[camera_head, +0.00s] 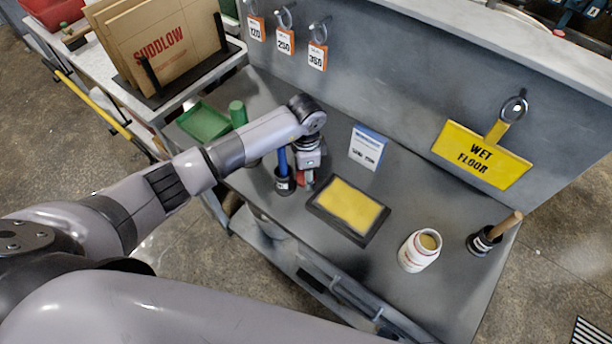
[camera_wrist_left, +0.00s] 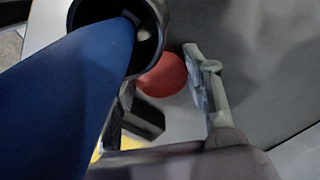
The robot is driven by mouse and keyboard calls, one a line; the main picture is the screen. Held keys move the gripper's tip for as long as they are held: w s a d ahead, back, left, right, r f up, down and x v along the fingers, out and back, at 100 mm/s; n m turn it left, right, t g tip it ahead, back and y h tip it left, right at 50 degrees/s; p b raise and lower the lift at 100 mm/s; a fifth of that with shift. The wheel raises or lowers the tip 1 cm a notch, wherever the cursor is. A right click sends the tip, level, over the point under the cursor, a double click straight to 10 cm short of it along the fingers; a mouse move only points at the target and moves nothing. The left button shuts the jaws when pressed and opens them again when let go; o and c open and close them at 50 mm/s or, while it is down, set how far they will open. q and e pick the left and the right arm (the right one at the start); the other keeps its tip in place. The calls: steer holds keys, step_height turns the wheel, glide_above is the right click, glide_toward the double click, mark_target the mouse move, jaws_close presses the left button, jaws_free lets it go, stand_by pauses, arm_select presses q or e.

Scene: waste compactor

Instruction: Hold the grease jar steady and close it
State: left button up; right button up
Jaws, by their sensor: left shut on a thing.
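The grease jar (camera_head: 420,251) is white and stands upright on the grey bench at the front right. Its top is open and shows yellowish grease. My left gripper (camera_head: 306,174) points down at the bench, well left of the jar, beside a black holder with a blue-handled tool. It is shut on a red round lid (camera_wrist_left: 163,76), which is partly hidden between the fingers. In the left wrist view, the blue handle covers much of the left side. No gripper touches the jar, and my right gripper is out of view.
A black-framed yellow tray (camera_head: 319,207) lies between my left gripper and the jar. A black holder (camera_head: 484,241) with a wooden handle stands right of the jar. The blue-handled tool (camera_head: 283,162) and a white-blue card (camera_head: 368,148) stand nearby. A wet-floor sign (camera_head: 482,155) hangs behind.

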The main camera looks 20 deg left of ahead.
arm_select(q)
steer(key=shift+c, duration=0.7)
steer(key=shift+r, duration=0.15)
step_height(320, 180, up, 20)
steer(key=b, duration=0.1)
